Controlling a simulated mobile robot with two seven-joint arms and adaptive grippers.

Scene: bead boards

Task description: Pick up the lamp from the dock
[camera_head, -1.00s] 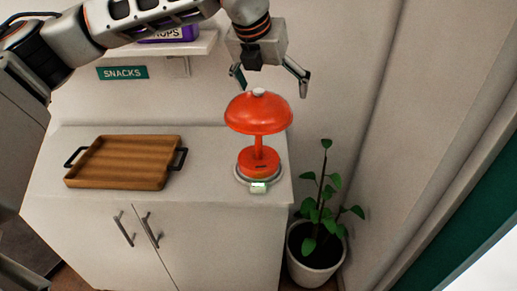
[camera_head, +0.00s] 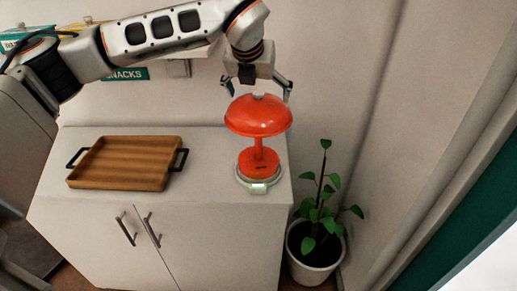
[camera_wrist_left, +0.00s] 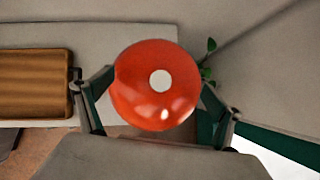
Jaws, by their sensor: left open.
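An orange-red lamp (camera_head: 258,116) with a domed shade and a pale top knob stands upright on a round light dock (camera_head: 259,186) at the right end of the cabinet top. My left gripper (camera_head: 257,92) is open just above the shade, its fingers spread to either side of the knob. In the left wrist view the lamp's shade (camera_wrist_left: 156,85) fills the middle between the two open fingers, and the stem and dock are hidden beneath it. I cannot see my right gripper.
A wooden tray (camera_head: 127,139) with black handles lies on the left of the white cabinet (camera_head: 215,215). A potted plant (camera_head: 316,271) stands on the floor right of the cabinet. A shelf with a SNACKS sign (camera_head: 128,74) is on the wall behind my arm. The cabinet top between tray and lamp is clear.

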